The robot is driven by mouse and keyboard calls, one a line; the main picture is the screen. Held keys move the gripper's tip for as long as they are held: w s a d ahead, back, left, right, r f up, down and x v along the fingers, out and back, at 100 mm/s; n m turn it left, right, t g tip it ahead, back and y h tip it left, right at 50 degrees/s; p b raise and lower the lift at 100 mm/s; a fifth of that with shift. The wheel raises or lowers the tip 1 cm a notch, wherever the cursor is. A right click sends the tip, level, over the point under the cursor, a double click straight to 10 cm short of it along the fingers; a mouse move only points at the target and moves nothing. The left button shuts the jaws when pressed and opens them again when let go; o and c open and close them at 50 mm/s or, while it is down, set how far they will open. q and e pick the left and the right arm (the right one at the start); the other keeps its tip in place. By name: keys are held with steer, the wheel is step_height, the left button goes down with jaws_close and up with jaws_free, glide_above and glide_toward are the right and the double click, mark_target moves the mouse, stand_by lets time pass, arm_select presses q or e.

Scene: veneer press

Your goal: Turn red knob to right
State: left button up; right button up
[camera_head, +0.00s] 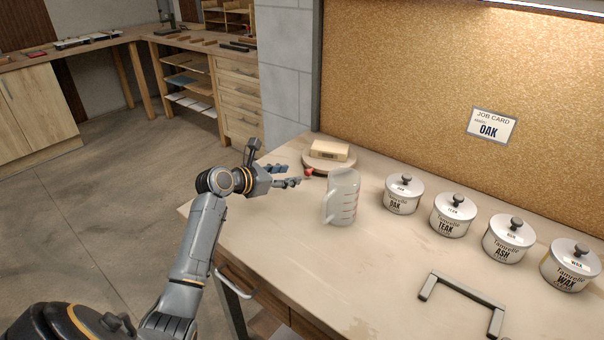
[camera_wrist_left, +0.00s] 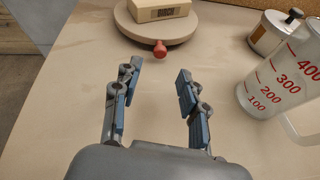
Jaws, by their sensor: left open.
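The red knob (camera_wrist_left: 159,50) is on the near side of a round turntable-like base (camera_wrist_left: 190,22) at the back left of the table. In the head view the red knob (camera_head: 308,173) shows small, just beyond my left gripper's fingertips. My left gripper (camera_head: 293,180) is open, with its two fingers (camera_wrist_left: 157,82) apart and nothing between them. In the left wrist view the knob is ahead of the fingers, roughly centred between them and not touched. My right gripper is not in view.
A pale block (camera_head: 328,150) sits on the round base. A measuring jug (camera_head: 341,197) stands close to the right of my gripper. Several lidded pots, including the oak pot (camera_head: 403,195), line the back. A grey handle-shaped frame (camera_head: 462,291) lies on the front right. A corkboard (camera_head: 450,70) closes the back.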

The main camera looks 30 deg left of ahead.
mark_target(306, 172)
arm_select(q)
steer(key=x, duration=0.5)
steer(key=shift+w+f, duration=0.1)
steer(key=shift+w, duration=0.1)
steer(key=shift+w+f, duration=0.15)
steer(key=shift+w, duration=0.25)
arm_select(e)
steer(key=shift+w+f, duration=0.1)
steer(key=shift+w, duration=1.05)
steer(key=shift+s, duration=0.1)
arm_select(q)
jaws_close()
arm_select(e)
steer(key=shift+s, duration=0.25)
arm_select(q)
steer(key=shift+d, duration=0.1)
